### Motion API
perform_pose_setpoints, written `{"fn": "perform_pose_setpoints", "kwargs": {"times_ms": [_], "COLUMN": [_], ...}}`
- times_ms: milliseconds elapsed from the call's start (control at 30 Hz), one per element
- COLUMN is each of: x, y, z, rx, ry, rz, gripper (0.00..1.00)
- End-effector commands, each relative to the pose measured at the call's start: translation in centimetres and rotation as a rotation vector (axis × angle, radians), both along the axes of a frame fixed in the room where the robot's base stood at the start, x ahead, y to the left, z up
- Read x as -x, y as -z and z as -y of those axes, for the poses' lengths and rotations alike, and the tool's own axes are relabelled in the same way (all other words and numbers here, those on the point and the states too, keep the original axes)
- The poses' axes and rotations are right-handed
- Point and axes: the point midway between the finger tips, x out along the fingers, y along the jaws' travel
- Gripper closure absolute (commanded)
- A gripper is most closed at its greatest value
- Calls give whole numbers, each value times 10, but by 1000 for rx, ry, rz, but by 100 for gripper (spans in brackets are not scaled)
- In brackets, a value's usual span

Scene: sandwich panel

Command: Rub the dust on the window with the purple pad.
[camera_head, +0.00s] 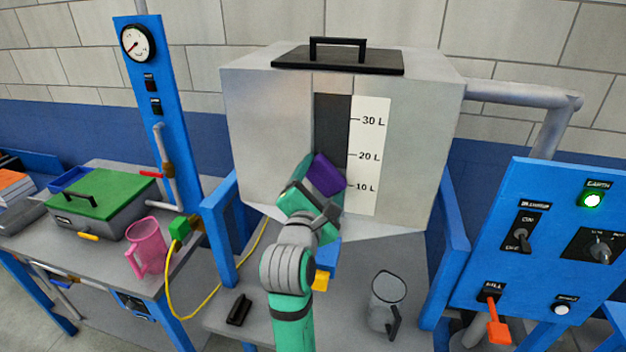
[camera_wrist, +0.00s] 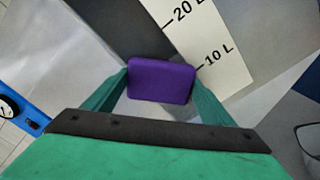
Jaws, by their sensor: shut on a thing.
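The purple pad (camera_head: 326,175) is held between the fingers of my gripper (camera_head: 312,187), at the front of the metal tank. In the wrist view the purple pad (camera_wrist: 162,80) sits between the two green fingertips of my gripper (camera_wrist: 162,88). The window (camera_head: 332,125) is a dark grey upright strip on the tank front, left of a white scale marked 10 L, 20 L and 30 L. The pad is over the window's lower part, near the 10 L mark. I cannot tell whether it touches the glass. The window's lower end is hidden by the pad and my gripper.
The tank (camera_head: 420,140) has a black-handled lid (camera_head: 338,60). A clear jug (camera_head: 386,300) and a black block (camera_head: 238,309) stand on the bench below. A pink jug (camera_head: 147,248) and green-lidded box (camera_head: 95,195) are left. A blue switch panel (camera_head: 540,255) is right.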

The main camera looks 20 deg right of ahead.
Motion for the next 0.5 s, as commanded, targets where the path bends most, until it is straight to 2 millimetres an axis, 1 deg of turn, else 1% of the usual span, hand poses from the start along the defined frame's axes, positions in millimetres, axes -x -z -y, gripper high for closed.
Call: {"fn": "perform_pose_setpoints", "kwargs": {"times_ms": [133, 267, 500], "x": [6, 5, -1], "y": [0, 0, 0], "z": [8, 10, 4], "rx": [1, 1, 0], "ry": [0, 0, -4], "rz": [-1, -1, 0], "gripper": [55, 55, 55]}}
